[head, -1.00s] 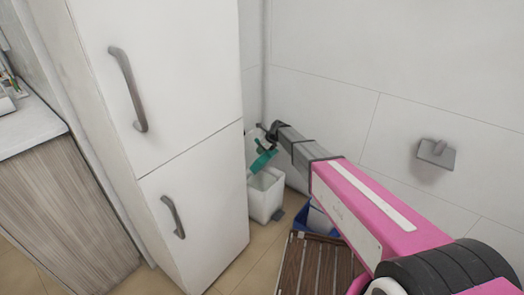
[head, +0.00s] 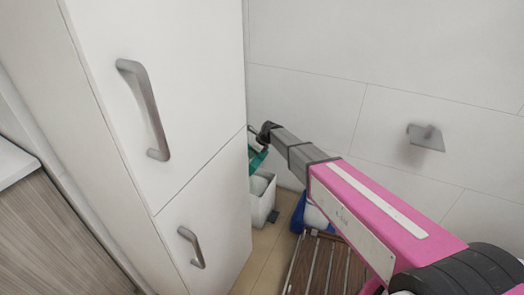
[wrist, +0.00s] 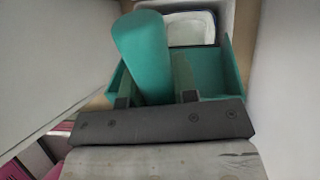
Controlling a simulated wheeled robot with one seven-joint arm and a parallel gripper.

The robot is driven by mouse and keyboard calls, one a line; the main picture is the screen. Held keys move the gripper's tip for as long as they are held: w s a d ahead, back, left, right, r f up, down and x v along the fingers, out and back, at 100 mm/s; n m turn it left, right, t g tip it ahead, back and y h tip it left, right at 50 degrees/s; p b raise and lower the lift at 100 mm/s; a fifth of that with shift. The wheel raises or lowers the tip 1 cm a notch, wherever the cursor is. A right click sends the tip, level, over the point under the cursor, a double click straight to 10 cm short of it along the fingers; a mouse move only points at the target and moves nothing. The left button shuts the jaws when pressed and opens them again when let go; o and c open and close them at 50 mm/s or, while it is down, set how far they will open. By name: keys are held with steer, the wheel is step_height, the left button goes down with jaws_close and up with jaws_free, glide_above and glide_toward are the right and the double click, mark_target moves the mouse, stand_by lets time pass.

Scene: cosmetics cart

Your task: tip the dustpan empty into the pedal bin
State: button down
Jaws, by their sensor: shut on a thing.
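The teal dustpan (head: 257,160) is held by my gripper (head: 264,136), above the pedal bin in the head view. In the wrist view my gripper (wrist: 155,86) is shut on the dustpan's handle (wrist: 142,45), with the dustpan's wide pan (wrist: 215,75) beyond. I cannot tell whether anything lies in the pan. The white pedal bin (head: 264,204) stands on the floor beside the tall cabinet, with a dark pedal (head: 273,217) at its foot. Its open rim (wrist: 228,12) shows beyond the pan in the wrist view. The cabinet edge hides part of the dustpan and bin.
A tall white cabinet (head: 165,95) stands close on the left. A blue container (head: 298,211) and a brown slatted wooden piece (head: 322,268) are right of the bin. A grey wall holder (head: 427,137) sticks out on the right. Bare floor (head: 262,262) shows in front of the bin.

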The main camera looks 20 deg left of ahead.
steer(key=shift+d, duration=0.45)
steer(key=s+d+f+n+y, duration=0.1)
steer(key=d+f+y, duration=0.1)
steer(key=d+y, duration=1)
stand_by(0.4)
steer(key=w+d+r+m+t, duration=0.2)
steer(key=w+d+r+t, duration=0.1)
steer(key=d+r, duration=0.8)
steer(key=s+d+r+m+t+h, duration=0.1)
steer(key=s+d+r+m+t, duration=0.1)
steer(key=d+r, duration=0.4)
steer(key=s+d+r+m+t+h, duration=0.1)
steer(key=d+r+t, duration=0.3)
steer(key=d, duration=1.3)
steer(key=s+d+r+m+t+h, duration=0.1)
steer(key=s+d+r+m+t, duration=0.1)
steer(key=d+r, duration=0.7)
steer(key=s+d+t, duration=0.1)
steer(key=d, duration=0.2)
steer(key=shift+s+d+m+h, duration=0.25)
steer(key=shift+m+h, duration=0.05)
steer(key=shift+m, duration=0.1)
